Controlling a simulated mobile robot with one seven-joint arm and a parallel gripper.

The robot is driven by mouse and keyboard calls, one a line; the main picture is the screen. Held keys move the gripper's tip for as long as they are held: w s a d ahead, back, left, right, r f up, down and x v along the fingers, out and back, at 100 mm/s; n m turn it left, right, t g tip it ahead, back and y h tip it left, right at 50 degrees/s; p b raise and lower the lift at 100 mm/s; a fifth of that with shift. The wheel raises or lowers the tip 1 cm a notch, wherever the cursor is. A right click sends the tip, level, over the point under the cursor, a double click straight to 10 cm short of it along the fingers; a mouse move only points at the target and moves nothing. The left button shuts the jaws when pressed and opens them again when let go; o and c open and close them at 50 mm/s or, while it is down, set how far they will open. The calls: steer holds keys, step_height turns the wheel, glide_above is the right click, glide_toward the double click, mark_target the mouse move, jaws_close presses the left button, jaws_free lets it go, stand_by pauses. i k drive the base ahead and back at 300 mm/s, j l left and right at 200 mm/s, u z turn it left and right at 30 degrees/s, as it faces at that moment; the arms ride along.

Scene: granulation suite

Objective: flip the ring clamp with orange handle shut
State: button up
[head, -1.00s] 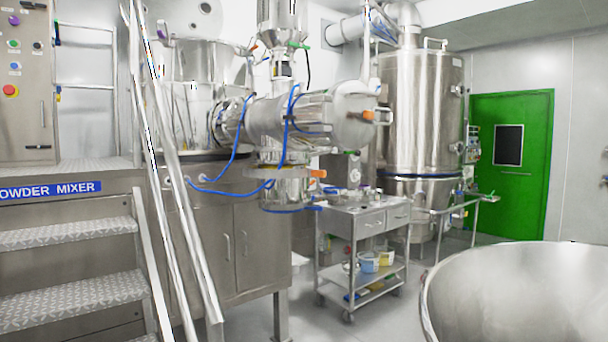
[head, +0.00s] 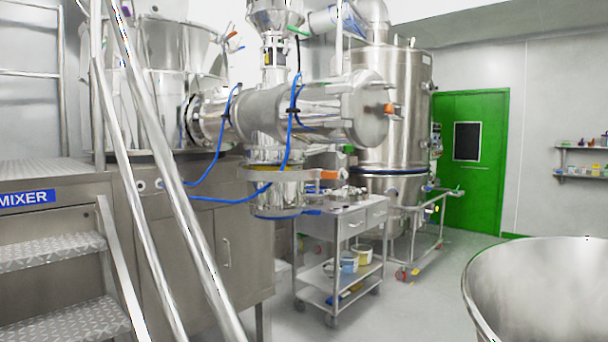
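A steel ring clamp (head: 262,175) goes round the upright pipe below the horizontal steel cylinder (head: 262,118), near the middle of the head view. Its orange handle (head: 328,174) sticks out to the right. I cannot tell at this distance whether the clamp is fully closed. A second orange handle (head: 388,108) sits on the round end cover (head: 367,125) of the cylinder. My gripper is not in view.
A steel trolley (head: 342,226) stands right beside and below the clamp. Stairs (head: 55,285) with slanting handrails (head: 170,215) are on the left. A large steel bowl (head: 545,290) fills the lower right. Some floor (head: 410,310) is free between trolley and bowl.

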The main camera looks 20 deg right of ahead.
mark_target(244, 172)
steer(key=i+j+z, duration=0.3)
steer(key=j+z, duration=0.3)
steer(key=z, duration=0.75)
steer(key=i, duration=0.5)
